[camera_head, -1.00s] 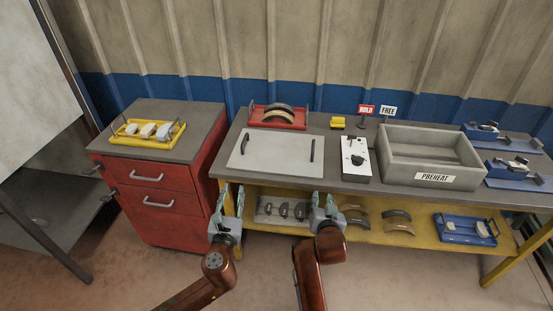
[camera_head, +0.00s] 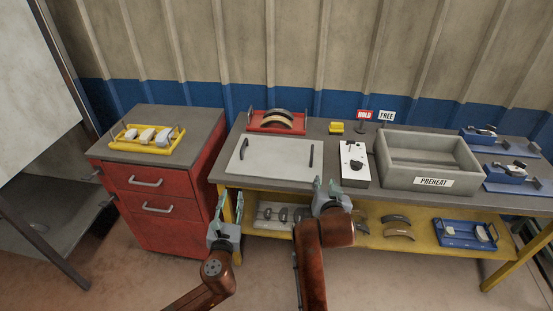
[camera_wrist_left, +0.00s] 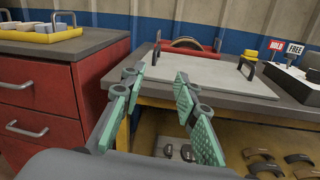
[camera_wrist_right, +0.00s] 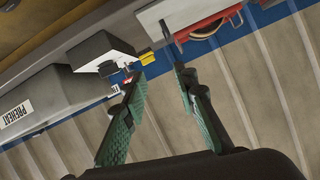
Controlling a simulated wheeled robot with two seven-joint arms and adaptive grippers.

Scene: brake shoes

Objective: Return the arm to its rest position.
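My left gripper (camera_head: 228,205) is open and empty in front of the bench's left end, beside the red cabinet. Its two green-padded fingers (camera_wrist_left: 160,90) stand apart in the left wrist view with nothing between them. My right gripper (camera_head: 327,188) is open and empty in front of the bench edge, below the grey plate. In the right wrist view its fingers (camera_wrist_right: 160,85) are spread, with the wall and bench seen tilted beyond them. Neither gripper touches any object that I can see.
The bench holds a grey plate with two handles (camera_head: 270,157), a red tray (camera_head: 262,128) with curved shoes, a white switch box (camera_head: 354,165), the PREHEAT bin (camera_head: 432,183) and blue fixtures (camera_head: 510,172). A red cabinet (camera_head: 160,200) bears a yellow tray (camera_head: 170,148). Parts lie on the yellow lower shelf (camera_head: 370,240).

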